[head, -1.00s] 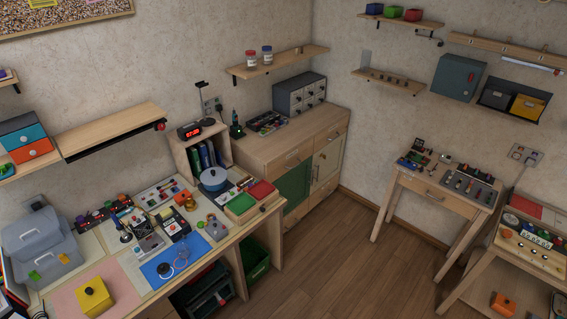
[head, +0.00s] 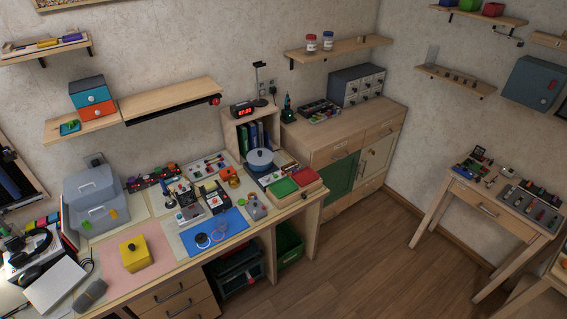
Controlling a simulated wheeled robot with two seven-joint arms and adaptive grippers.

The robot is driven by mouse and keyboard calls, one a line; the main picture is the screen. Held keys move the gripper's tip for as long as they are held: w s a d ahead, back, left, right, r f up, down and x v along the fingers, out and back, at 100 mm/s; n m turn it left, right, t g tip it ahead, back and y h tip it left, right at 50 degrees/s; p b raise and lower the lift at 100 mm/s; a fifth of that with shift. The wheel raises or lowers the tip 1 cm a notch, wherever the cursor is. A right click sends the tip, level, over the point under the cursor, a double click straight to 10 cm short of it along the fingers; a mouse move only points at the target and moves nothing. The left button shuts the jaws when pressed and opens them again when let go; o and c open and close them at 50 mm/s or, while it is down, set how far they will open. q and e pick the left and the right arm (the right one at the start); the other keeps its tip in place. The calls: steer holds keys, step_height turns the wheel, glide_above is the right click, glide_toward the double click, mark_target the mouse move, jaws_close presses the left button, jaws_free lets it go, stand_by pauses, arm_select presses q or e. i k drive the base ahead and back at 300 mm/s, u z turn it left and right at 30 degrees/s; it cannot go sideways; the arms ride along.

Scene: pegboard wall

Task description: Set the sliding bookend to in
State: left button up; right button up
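I cannot pick out the sliding bookend for certain. Several upright blue and green books (head: 254,136) stand in a wooden cubby (head: 229,128) at the back of the workbench; no bookend can be made out there. Neither of my grippers is in view.
The wood floor (head: 385,255) between is clear.

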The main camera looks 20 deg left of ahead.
mark_target(266, 135)
steer(key=k, duration=1.3)
steer(key=u, duration=0.8)
steer(key=i, duration=1.85)
steer(key=z, duration=0.65)
